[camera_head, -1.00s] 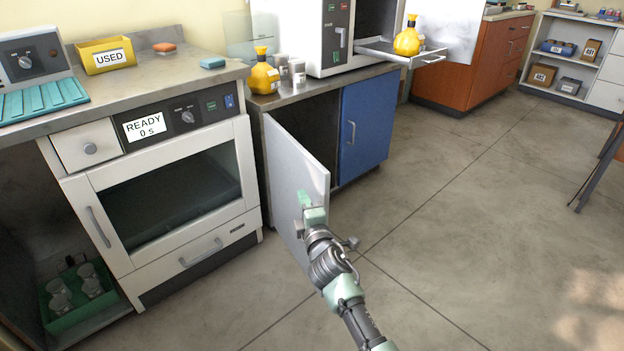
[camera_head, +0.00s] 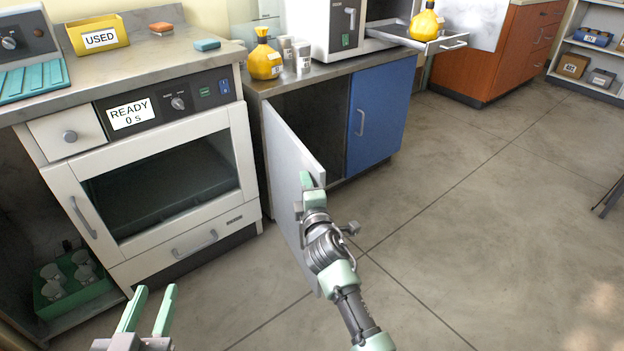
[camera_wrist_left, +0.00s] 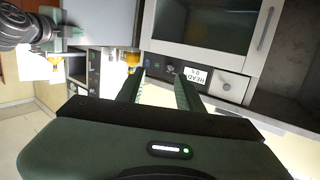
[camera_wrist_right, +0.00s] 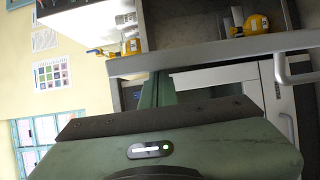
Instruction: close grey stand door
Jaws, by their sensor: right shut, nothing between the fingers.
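The grey stand door (camera_head: 283,165) hangs open on the left of the low stand, swung out toward me, with the dark compartment (camera_head: 308,120) showing behind it. My right gripper (camera_head: 306,181) is shut and empty, at the outer face of the door near its free edge; I cannot tell whether it touches. Its closed fingers (camera_wrist_right: 157,90) show in the right wrist view. My left gripper (camera_head: 148,312) is open and empty, low in front of the white oven, away from the door. Its spread fingers (camera_wrist_left: 158,88) show in the left wrist view.
A blue door (camera_head: 375,120) with a handle is shut on the stand's right half. Yellow flasks (camera_head: 264,57) and jars stand on top near a white device with a pulled-out tray (camera_head: 430,42). The white oven (camera_head: 160,185) stands left.

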